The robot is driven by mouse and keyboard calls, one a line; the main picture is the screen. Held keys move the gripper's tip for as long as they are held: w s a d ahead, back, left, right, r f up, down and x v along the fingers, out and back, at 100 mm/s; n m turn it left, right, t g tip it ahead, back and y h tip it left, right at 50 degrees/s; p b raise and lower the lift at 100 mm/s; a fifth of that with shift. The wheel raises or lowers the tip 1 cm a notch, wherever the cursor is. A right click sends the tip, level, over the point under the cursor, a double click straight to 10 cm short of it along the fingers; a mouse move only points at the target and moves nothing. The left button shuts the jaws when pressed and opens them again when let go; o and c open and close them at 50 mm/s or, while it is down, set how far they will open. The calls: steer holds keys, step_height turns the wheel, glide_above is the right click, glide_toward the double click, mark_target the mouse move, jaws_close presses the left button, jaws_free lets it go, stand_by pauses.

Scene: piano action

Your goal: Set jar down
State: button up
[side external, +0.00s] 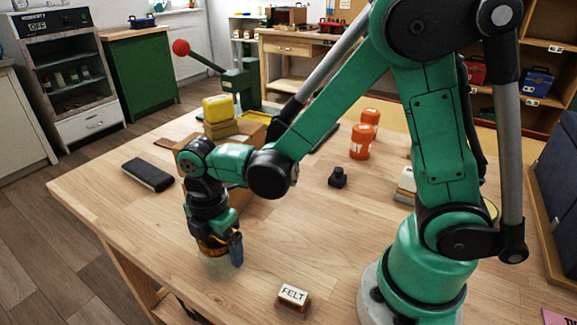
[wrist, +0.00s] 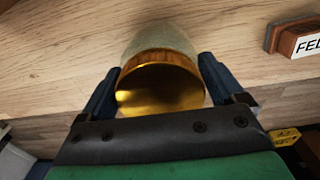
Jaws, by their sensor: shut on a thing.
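The jar has a shiny gold lid and a pale, cloudy body. In the wrist view, the jar (wrist: 160,85) is between the two dark blue fingers of my gripper (wrist: 158,90), which is shut on it around the lid.
A FELT block (side external: 293,298) sits to the right near the front edge. A black case (side external: 147,174) lies at the left. Yellow and tan blocks (side external: 218,112) stand behind my arm. A small black object (side external: 338,177) and orange jars (side external: 361,141) stand further back. Table between is clear.

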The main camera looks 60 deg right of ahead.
steer(key=shift+f, duration=0.15)
steer(key=o, duration=1.1)
step_height(320, 180, up, 12)
steer(key=shift+s+d+m, duration=0.1)
steer(key=shift+d+m, duration=0.1)
steer(key=shift+m, duration=0.1)
steer(key=s+d+m+t, duration=0.1)
steer(key=d+m+t, duration=0.1)
steer(key=m, duration=0.3)
steer(key=s+d+m+t, duration=0.1)
steer(key=d+m+t, duration=0.1)
steer(key=m, duration=0.4)
steer(key=s+d+f+m+t, duration=0.1)
steer(key=d+m+t, duration=0.2)
steer(key=m, duration=0.3)
